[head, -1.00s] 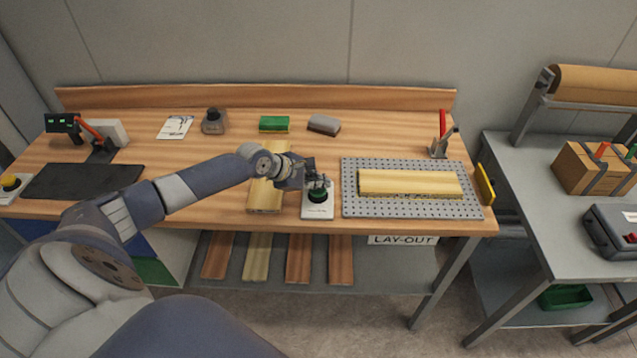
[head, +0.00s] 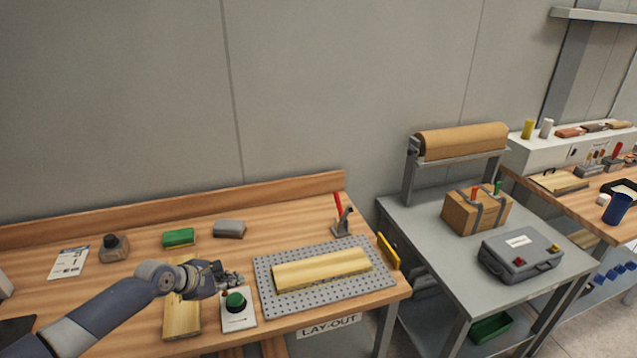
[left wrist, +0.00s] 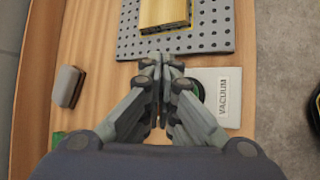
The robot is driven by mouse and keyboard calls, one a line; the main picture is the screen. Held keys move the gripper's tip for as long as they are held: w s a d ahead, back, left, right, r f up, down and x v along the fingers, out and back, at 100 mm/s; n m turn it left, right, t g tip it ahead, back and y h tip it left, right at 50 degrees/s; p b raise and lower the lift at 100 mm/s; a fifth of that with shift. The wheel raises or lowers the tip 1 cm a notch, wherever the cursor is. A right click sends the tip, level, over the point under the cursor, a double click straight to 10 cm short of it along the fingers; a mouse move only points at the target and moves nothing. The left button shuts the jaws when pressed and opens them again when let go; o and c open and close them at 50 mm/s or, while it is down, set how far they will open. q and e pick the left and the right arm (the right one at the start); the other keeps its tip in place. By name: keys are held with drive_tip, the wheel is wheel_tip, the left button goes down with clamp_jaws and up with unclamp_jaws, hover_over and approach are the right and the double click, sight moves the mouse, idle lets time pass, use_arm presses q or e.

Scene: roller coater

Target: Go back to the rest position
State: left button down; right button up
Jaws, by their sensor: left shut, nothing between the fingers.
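My left gripper (head: 229,281) is shut and empty, just above and beside the green button on the white vacuum box (head: 240,321) on the workbench. In the left wrist view the closed fingers (left wrist: 162,66) point toward the perforated grey plate, with the box marked VACUUM (left wrist: 225,97) to their right. The fingers partly hide the green button (head: 235,301). I cannot tell whether they touch it. My right gripper is not in view.
A wooden board (head: 322,269) lies on the perforated plate (head: 268,299). Another board (head: 181,318) lies under my left arm. A red-handled clamp (head: 341,216) and grey block (head: 229,228) stand behind. A grey table (head: 405,224) with a box and case stands right.

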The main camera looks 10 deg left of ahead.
use_arm(q)
drive_tip(key=s+d+f+m+g+h, duration=0.1)
drive_tip(key=s+d+f+m+g, duration=0.15)
drive_tip(key=s+d+m, duration=0.65)
drive_tip(key=s+d+f+m+g, duration=0.1)
drive_tip(key=s+d+f+m, duration=0.35)
drive_tip(key=s+d, duration=0.5)
drive_tip(key=s+a+r+m+g+y, duration=0.15)
drive_tip(key=s+r+m+y, duration=0.3)
drive_tip(key=s+m, duration=0.85)
drive_tip(key=s+f+n+g+b, duration=0.15)
drive_tip(key=f+b, duration=0.25)
drive_tip(key=f, duration=1.3)
drive_tip(key=s+f+b, duration=0.3)
drive_tip(key=f, duration=1.4)
drive_tip(key=s+a+f+b, duration=0.1)
drive_tip(key=s+f+b, duration=0.2)
drive_tip(key=s+f, duration=0.5)
drive_tip(key=s+a+f+b, duration=0.2)
drive_tip(key=s+f, duration=0.6)
drive_tip(key=f, duration=0.5)
drive_tip(key=shift+a+g+b, duration=0.3)
drive_tip(key=shift+g+b, duration=0.15)
drive_tip(key=shift+b, duration=0.15)
